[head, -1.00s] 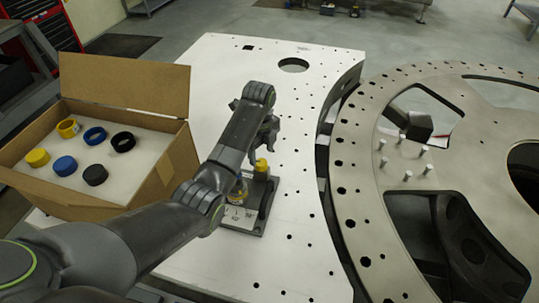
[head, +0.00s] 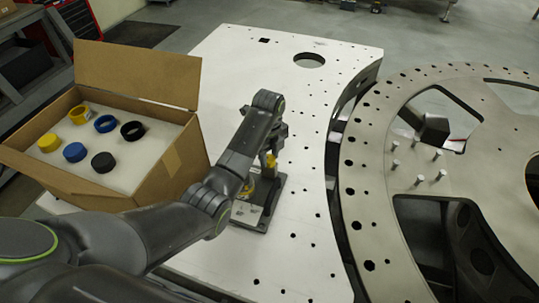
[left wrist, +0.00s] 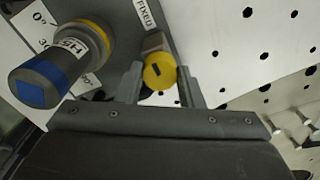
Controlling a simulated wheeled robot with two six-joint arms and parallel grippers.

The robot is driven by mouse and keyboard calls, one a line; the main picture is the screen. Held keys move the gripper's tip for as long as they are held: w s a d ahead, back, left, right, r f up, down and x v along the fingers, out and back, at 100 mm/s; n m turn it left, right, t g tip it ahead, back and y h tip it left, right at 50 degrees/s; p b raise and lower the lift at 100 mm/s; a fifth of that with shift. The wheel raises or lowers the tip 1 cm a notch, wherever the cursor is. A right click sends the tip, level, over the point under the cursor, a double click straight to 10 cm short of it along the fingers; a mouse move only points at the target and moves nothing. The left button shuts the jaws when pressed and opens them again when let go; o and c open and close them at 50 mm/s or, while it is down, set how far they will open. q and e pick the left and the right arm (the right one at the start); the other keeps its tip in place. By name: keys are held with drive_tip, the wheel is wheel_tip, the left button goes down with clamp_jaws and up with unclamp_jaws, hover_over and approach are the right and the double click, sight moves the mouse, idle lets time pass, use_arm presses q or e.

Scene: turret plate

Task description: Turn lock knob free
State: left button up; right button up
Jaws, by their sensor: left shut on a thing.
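The yellow lock knob (head: 271,161) stands upright on a dark fixture base (head: 254,222) on the white plate. In the left wrist view the knob (left wrist: 158,74) is a round yellow cap with a dark slot. My left gripper (left wrist: 160,78) is shut on it, one finger on each side. In the head view my left arm partly hides the fixture. A dark cylinder with a blue square end (left wrist: 40,84) and a yellow ring stands beside the knob. My right gripper is not in view.
An open cardboard box (head: 172,160) with yellow, blue and black rings and caps stands at the left. A large grey turret ring (head: 352,200) with holes and pins lies at the right. The white plate (head: 240,65) is clear behind the fixture.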

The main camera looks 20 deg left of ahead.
use_arm(q)
drive_tip(key=shift+n, duration=0.4)
drive_tip(key=n, duration=0.3)
drive_tip(key=shift+d+n, duration=0.1)
drive_tip(key=shift+n, duration=0.3)
drive_tip(key=n, duration=1.3)
drive_tip(key=shift+n, duration=0.3)
drive_tip(key=o, duration=1)
